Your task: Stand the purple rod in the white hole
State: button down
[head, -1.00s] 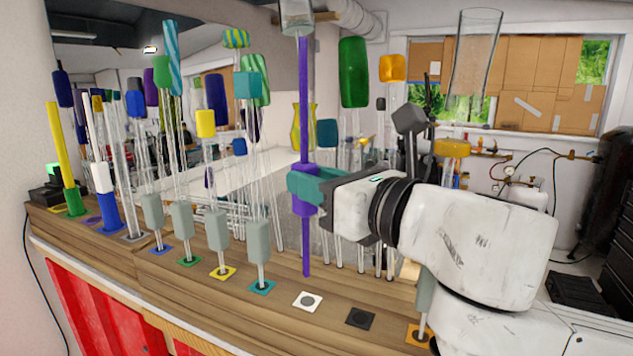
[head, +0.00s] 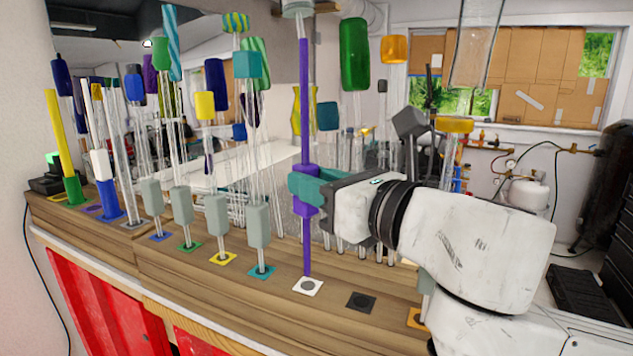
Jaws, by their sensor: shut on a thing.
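The purple rod (head: 305,110) is upright in the middle of the head view, with a thicker purple collar (head: 306,178) partway down. My gripper (head: 306,190) has teal fingers and is shut on the rod at this collar. The rod's lower end reaches down in the picture to the back edge of the white square (head: 308,287), which has a dark round hole at its centre. I cannot tell whether the tip touches the square or hangs above or behind it. The rod's top overlaps a clear glass piece at the upper edge.
A black-square hole (head: 361,301) and an orange one (head: 417,318) lie to the right on the wooden bench. Grey-handled rods stand to the left, the nearest in the teal square (head: 261,271). Tall glass rods with coloured tops crowd behind. The bench's front strip is clear.

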aim_at(309, 228)
jog(key=shift+d+f+b, duration=0.1)
jog(key=shift+f+b, duration=2.7)
jog(key=shift+f, duration=0.4)
jog(key=shift+f+b, duration=0.3)
jog(key=c, duration=0.8)
grip_release()
